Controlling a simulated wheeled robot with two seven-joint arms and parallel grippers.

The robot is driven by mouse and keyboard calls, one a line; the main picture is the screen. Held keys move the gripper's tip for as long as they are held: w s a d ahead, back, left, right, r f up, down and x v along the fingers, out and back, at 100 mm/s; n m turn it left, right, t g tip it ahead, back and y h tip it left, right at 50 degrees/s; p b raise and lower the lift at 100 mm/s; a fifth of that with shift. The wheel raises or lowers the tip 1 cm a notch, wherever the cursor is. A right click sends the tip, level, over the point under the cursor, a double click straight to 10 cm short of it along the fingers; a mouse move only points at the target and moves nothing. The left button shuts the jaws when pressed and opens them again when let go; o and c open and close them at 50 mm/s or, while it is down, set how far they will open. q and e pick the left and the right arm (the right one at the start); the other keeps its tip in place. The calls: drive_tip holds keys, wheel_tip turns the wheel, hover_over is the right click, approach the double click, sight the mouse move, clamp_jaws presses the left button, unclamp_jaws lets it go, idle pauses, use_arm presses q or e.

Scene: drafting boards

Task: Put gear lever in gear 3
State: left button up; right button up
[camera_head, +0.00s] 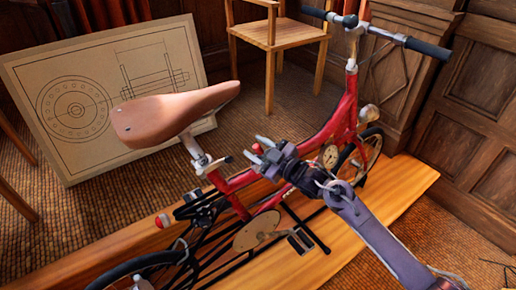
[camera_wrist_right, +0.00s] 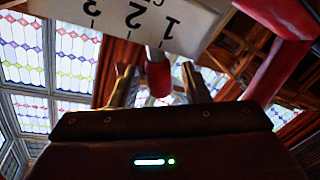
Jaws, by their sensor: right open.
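The gear lever is a grey shaft with a red cylindrical knob (camera_wrist_right: 158,78), in the right wrist view. Its pale gear plate (camera_wrist_right: 110,18) shows 3, 2 and 1 upside down, from left to right. The shaft meets the plate's edge near the 1 mark, on the side toward 2. My right gripper (camera_wrist_right: 160,88) is open, a finger on each side of the knob; I cannot tell if they touch it. In the head view my right gripper (camera_head: 259,149) is beside the red bicycle's frame (camera_head: 238,181), and the red knob (camera_head: 257,148) shows small at its fingertips. My left gripper is out of view.
The bicycle stands on a wooden platform (camera_head: 395,192). Its brown saddle (camera_head: 170,112) is left of my right gripper, and its handlebar (camera_head: 395,38) is above right. A drafting board (camera_head: 50,85) leans behind at left. A wooden chair (camera_head: 275,35) stands behind.

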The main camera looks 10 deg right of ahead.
clamp_jaws()
drive_tip(key=shift+d, duration=0.15)
drive_tip(key=shift+w+d+r+m+p, duration=0.25)
drive_tip(key=shift+d+m, duration=0.15)
drive_tip(key=shift+m, duration=0.25)
drive_tip(key=shift+w+d+r+m+p, duration=0.1)
drive_tip(key=shift+d+r+m+p, duration=0.2)
drive_tip(key=shift+m, duration=0.35)
drive_tip(key=d+m, duration=0.1)
drive_tip(key=w+d+m+t, duration=0.1)
drive_tip(key=shift+m, duration=0.4)
drive_tip(key=d+m, duration=0.1)
drive_tip(key=m, duration=0.1)
drive_tip(key=d+m+t, duration=0.1)
drive_tip(key=shift+w+d+f+m, duration=0.2)
drive_tip(key=shift+w+m, duration=0.2)
drive_tip(key=shift+w+d+f+m+t, duration=0.2)
drive_tip(key=shift+d+m, duration=0.25)
drive_tip(key=shift+m, duration=0.25)
drive_tip(key=shift+w+d+f+m+t, duration=0.15)
drive_tip(key=shift+d+m, duration=0.25)
drive_tip(key=shift+m, duration=0.3)
drive_tip(key=shift+h, duration=0.3)
